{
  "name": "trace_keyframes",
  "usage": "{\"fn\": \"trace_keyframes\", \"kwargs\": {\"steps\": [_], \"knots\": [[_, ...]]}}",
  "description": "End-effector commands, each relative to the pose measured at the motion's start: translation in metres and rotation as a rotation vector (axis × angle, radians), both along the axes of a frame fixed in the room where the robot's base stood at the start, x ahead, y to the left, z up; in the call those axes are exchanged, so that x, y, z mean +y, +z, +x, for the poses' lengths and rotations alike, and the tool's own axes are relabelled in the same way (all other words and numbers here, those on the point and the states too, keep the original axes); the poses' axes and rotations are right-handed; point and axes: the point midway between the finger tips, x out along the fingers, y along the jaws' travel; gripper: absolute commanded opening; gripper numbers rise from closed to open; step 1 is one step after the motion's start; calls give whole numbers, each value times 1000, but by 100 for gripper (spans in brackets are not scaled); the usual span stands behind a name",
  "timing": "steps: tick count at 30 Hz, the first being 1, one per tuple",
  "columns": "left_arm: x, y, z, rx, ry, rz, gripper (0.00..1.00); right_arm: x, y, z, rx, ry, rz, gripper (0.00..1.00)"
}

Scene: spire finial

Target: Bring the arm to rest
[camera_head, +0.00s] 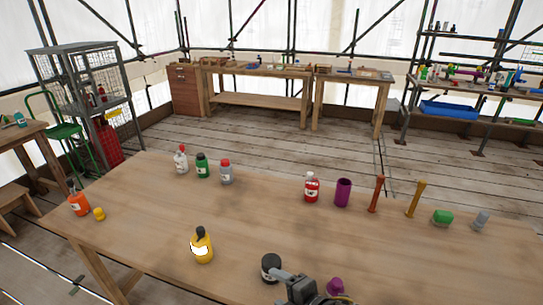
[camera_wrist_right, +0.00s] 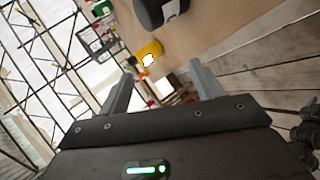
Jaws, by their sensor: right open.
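My right gripper (camera_head: 288,276) is at the bottom edge of the head view, low over the near side of the wooden table (camera_head: 150,215). In the right wrist view its two fingers (camera_wrist_right: 163,80) are spread apart with nothing held between them. A dark bottle (camera_head: 270,265) stands right beside the gripper in the head view, and it also shows at the top of the right wrist view (camera_wrist_right: 160,12). I cannot tell whether they touch. A yellow bottle (camera_head: 202,247) with a black top stands to the left, apart from the gripper. My left gripper is not in view.
A purple piece (camera_head: 335,286) is close to the gripper's right. The table's middle is mostly clear.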

Motion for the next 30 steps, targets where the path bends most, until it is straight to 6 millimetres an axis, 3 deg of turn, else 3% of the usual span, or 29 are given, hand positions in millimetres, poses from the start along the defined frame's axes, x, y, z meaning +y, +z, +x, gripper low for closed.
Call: {"fn": "trace_keyframes", "kwargs": {"steps": [6,12,21,30], "knots": [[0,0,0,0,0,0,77,-113,-70,-60,562,-757,331,65],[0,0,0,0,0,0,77,-171,-104,-119,801,-1162,456,65],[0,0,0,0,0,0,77,-224,-128,-201,1004,-1604,552,65],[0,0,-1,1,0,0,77,-220,-224,-182,1028,-1609,518,65]]}}
